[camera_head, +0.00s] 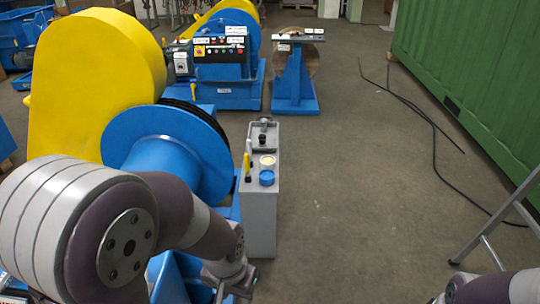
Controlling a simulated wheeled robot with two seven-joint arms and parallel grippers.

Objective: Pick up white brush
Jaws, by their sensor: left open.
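A thin white upright handle (249,147), which looks like the white brush, stands at the left edge of the top of a grey cabinet (260,215). A yellow and black handle (247,166) is right beside it, so where one ends and the other begins is hard to tell. My left gripper (236,291) is at the bottom edge of the view, lower than the cabinet top and nearer to me, in front of the cabinet's foot. It is open, partly cut off, and apart from the brush. Only part of my right arm shows at the bottom right; its fingers are out of view.
A round cream lid (267,161) and a blue lid (267,178) are on the cabinet top. A blue drum (170,145) and yellow guard (90,80) stand close on the left. Black cables (430,120) and a metal ladder (510,205) are right. Floor right of the cabinet is clear.

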